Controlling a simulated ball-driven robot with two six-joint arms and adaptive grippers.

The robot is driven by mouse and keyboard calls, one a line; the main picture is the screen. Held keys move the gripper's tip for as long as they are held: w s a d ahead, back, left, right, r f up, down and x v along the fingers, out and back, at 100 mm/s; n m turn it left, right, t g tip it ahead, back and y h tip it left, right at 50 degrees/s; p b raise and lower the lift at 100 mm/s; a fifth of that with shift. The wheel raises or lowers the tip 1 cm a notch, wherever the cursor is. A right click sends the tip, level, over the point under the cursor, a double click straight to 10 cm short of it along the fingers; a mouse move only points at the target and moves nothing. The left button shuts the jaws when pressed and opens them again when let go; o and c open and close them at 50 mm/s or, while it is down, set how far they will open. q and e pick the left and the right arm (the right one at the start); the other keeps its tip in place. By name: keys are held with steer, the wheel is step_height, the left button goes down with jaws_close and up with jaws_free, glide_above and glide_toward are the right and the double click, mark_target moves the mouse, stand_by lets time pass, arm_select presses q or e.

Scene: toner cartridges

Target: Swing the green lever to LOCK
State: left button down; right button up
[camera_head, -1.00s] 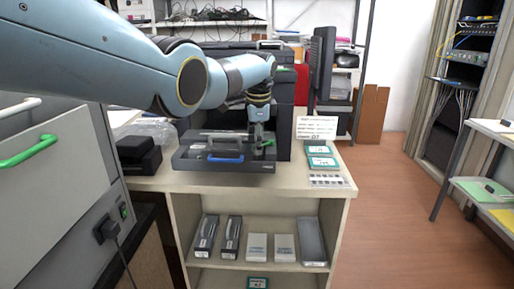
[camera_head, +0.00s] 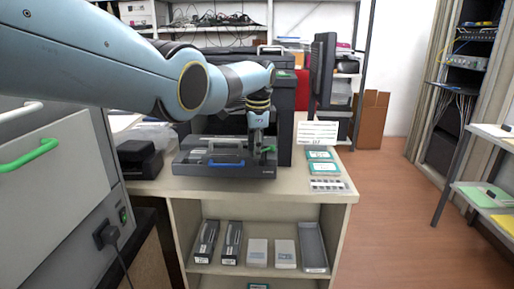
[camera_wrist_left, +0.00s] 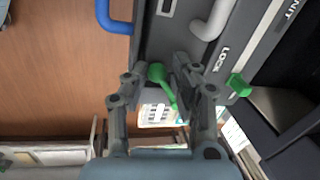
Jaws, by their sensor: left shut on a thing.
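The black tray unit (camera_head: 190,168), with a blue handle (camera_head: 226,163) on its front, sits on the bench top. My left gripper (camera_head: 257,148) points down at its right part. In the left wrist view, my left gripper (camera_wrist_left: 157,78) has its fingers on both sides of the green lever (camera_wrist_left: 158,74), shut on it. The printed word LOCK (camera_wrist_left: 221,58) is to the right of the fingers, with a separate green piece (camera_wrist_left: 239,85) close by. The lever's lower end is partly hidden by the fingers. My right gripper is not in view.
The printer (camera_head: 285,115) stands right behind the tray unit. A monitor (camera_head: 322,70) and green-edged cards (camera_head: 320,156) are to the right. A black box (camera_head: 138,158) is at the left. Cartridges and boxes lie on the shelf below (camera_head: 240,268).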

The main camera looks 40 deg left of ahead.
arm_select(q)
steer(key=shift+d, duration=0.15)
steer(key=shift+w+a+m, duration=0.25)
steer(key=shift+m, duration=0.55)
steer(key=shift+w+a+f+m+h+b, duration=0.1)
steer(key=shift+w+a+m+h+b, duration=0.15)
steer(key=shift+m+b, duration=0.35)
steer(key=shift+w+a+f+m+h+b, duration=0.1)
steer(key=shift+a+m+b, duration=0.25)
steer(key=shift+m+b, duration=0.2)
steer(key=m+b, duration=0.2)
steer(key=b, duration=0.1)
steer(key=w+a+m+b, duration=0.1)
steer(key=m+b, duration=0.1)
steer(key=b, duration=0.1)
steer(key=shift+w+a+f+t+h, duration=0.15)
steer(key=shift+t+h, duration=0.15)
steer(key=shift+h, duration=0.05)
steer(key=shift+w+a+r+m+b, duration=0.1)
steer(key=shift+r+m+b, duration=0.25)
steer(key=shift+b, duration=0.5)
steer(key=c, duration=1)
jaws_free()
steer(key=shift+a+r, duration=0.1)
steer(key=shift+r, duration=0.1)
